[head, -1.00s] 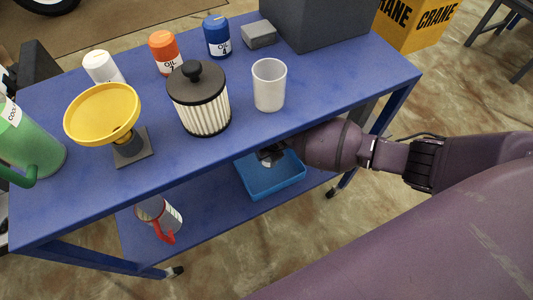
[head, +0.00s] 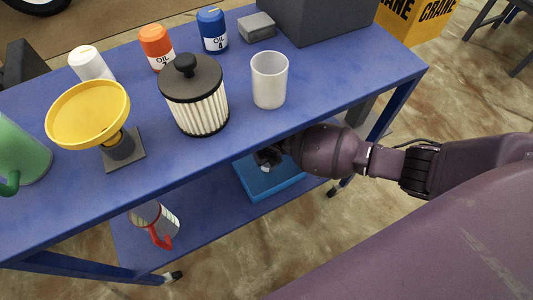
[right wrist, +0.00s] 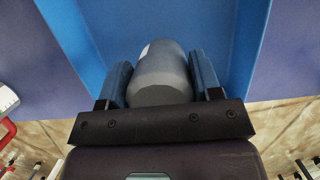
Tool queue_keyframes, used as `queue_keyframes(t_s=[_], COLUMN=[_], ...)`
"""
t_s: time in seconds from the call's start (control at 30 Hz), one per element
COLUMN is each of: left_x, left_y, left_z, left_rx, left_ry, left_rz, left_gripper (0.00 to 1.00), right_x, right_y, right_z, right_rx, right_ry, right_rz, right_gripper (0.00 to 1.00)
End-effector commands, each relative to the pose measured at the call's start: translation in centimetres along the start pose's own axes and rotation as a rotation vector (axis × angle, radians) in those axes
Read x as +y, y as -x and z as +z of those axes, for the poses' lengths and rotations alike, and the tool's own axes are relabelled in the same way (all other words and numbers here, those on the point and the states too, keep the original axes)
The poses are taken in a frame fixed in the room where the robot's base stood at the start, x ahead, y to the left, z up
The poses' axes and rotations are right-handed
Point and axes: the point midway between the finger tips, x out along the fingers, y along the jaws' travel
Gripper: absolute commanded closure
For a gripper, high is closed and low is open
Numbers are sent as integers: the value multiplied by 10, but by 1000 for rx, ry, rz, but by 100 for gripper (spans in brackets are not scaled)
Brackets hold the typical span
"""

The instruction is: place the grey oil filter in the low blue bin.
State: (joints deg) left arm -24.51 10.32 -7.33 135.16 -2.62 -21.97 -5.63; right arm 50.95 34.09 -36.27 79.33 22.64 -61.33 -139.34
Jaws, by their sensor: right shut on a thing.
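The grey oil filter (right wrist: 160,72) is a smooth grey cylinder with a pale patch, seen between the fingers in the right wrist view. My right gripper (right wrist: 161,80) is shut on it. The low blue bin (head: 270,190) stands on the lower shelf of the blue cart. In the head view my right gripper (head: 266,160) reaches under the top shelf and is over the bin. The filter is mostly hidden there. Blue bin surface (right wrist: 215,25) lies behind the filter in the wrist view; I cannot tell whether the filter touches it. My left gripper is out of view.
The cart's top shelf (head: 220,155) overhangs the bin. It carries a yellow funnel (head: 88,115), a pleated filter with a black lid (head: 200,108), a white cup (head: 269,82) and several bottles. A red-handled container (head: 158,222) is on the lower shelf, left of the bin.

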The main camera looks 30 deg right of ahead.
Motion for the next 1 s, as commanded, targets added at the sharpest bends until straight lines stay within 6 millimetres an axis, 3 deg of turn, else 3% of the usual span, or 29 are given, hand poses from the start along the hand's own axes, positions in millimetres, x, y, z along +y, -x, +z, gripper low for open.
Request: queue_keyframes(t_s=[0.17, 0.2, 0.33, 0.67, 0.77, 0.97, 1.0], left_x=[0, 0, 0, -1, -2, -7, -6], left_y=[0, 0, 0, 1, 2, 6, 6], left_z=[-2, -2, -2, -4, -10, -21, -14], left_rx=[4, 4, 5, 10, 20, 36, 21], left_ry=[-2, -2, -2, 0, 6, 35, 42], left_rz=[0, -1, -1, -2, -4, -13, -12], left_gripper=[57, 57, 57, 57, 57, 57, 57], right_x=[0, 0, 0, 0, 1, 0, 0], right_y=[-1, -2, -2, 2, 12, 52, 50], right_z=[0, 0, 0, 1, 5, 10, -3], right_rx=[-2, -1, -1, -2, -5, -16, -7], right_ry=[0, 0, 0, -1, -1, 2, 2], right_rz=[1, 0, 0, 1, 2, 0, -1], right_gripper=[80, 36, 16, 16, 16, 16, 16])
